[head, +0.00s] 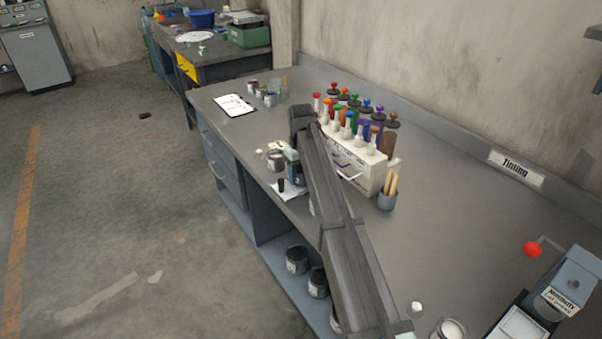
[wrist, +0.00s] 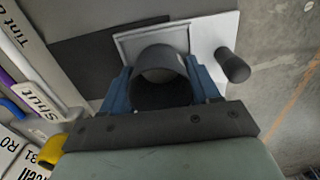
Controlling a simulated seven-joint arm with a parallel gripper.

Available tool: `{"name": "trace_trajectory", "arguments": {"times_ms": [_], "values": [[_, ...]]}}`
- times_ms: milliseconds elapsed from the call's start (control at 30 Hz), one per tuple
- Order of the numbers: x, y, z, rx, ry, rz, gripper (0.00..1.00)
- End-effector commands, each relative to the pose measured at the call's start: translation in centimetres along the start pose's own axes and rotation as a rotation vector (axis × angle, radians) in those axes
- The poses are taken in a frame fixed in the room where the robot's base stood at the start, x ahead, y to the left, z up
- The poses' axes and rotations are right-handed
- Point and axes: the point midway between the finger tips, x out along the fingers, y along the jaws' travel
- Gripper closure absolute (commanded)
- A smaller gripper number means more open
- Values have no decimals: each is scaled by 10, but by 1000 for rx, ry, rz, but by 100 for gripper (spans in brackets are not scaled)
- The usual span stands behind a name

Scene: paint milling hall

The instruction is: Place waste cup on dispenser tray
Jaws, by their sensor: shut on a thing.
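The waste cup (wrist: 162,92), seen as a dark grey open-topped cylinder, is between the blue fingers of my gripper (wrist: 163,88), which is shut on it. A light grey square tray (wrist: 125,44) shows directly behind the cup in the wrist view. I cannot tell whether the cup touches it. In the head view my gripper (head: 292,154) is at the front of the white tint dispenser (head: 350,165), near the bench's front edge. The cup is not clear there; my arm hides part of this area.
An open can (head: 275,160) is close left of my gripper. A stick holder (head: 387,201) stands right of the dispenser. The bench's right middle is clear.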

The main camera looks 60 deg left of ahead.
Motion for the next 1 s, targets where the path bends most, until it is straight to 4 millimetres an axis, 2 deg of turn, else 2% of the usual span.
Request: {"name": "trace_trajectory", "arguments": {"times_ms": [67, 100, 167, 433, 567, 767, 1000], "values": [[2, 0, 0, 0, 0, 0, 68], [2, 0, 0, 0, 0, 0, 35], [2, 0, 0, 0, 0, 0, 30], [1, 0, 0, 0, 0, 0, 28], [-7, 0, 0, 0, 1, 1, 28], [-38, 0, -1, 0, 2, 1, 28], [-83, 0, -1, 0, 1, 1, 28]]}}
